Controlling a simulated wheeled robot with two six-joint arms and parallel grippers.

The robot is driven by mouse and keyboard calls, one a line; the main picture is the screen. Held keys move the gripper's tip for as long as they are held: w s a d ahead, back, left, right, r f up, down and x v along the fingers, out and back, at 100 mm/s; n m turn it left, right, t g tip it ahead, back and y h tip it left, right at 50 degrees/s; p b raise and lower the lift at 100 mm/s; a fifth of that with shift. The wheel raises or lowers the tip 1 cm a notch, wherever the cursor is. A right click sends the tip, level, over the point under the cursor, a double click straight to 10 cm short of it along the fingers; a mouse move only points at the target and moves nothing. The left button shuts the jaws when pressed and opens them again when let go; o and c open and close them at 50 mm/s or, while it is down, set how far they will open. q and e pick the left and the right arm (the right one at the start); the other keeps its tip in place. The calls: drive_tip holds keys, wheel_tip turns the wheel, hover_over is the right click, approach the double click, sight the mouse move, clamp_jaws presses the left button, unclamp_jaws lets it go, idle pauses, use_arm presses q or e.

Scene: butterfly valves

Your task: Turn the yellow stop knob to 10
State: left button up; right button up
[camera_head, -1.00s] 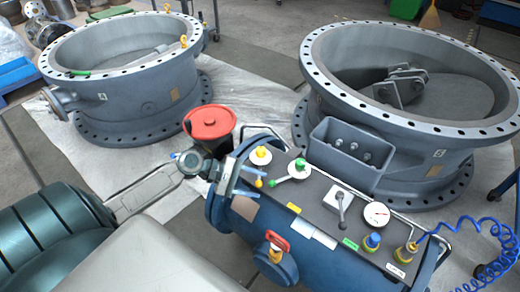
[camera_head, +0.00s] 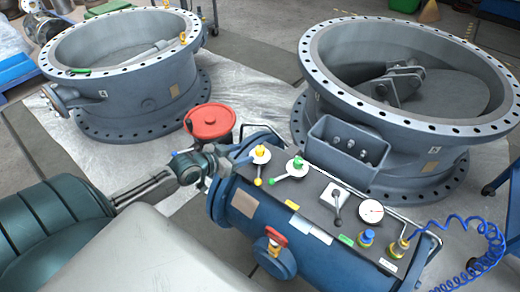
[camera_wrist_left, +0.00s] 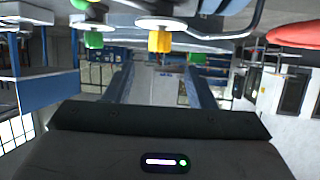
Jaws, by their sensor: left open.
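The yellow knob (camera_head: 260,150) sits on a white round dial on the panel's left end, with a yellow-tipped lever pointing toward the front. It also shows at the top of the left wrist view (camera_wrist_left: 160,40), with the green knob (camera_wrist_left: 93,40) to its left. My left gripper (camera_head: 243,158) is just left of the yellow knob in the head view, its blue fingers apart with nothing between them. In the head view its fingers partly overlap each other. I cannot tell whether a finger touches the dial. My right gripper is not in view.
The blue tank's panel also carries a green knob (camera_head: 298,164), a grey lever (camera_head: 337,206), a gauge (camera_head: 371,211) and a blue knob (camera_head: 366,238). A red handwheel (camera_head: 211,122) stands close behind my left gripper. Two large flanged valve bodies stand behind.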

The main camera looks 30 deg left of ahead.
sight(258, 149)
use_arm(q)
drive_tip(key=b+x, duration=0.1)
drive_tip(key=x, duration=0.3)
drive_tip(key=shift+w+f, duration=0.2)
drive_tip(key=shift+w, duration=0.05)
drive_tip(key=x, duration=0.3)
drive_tip(key=shift+w+d, duration=0.15)
drive_tip(key=shift+w+d+f+b, duration=0.1)
drive_tip(key=shift+w+f+b, duration=0.2)
drive_tip(key=shift+w, duration=0.15)
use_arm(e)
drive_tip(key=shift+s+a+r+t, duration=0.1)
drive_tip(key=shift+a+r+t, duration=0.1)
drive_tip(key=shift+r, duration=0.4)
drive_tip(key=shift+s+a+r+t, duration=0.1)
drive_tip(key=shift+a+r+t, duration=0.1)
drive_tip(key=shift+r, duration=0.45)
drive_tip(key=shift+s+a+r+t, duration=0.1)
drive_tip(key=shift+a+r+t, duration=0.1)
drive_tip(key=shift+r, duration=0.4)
use_arm(q)
drive_tip(key=c, duration=1)
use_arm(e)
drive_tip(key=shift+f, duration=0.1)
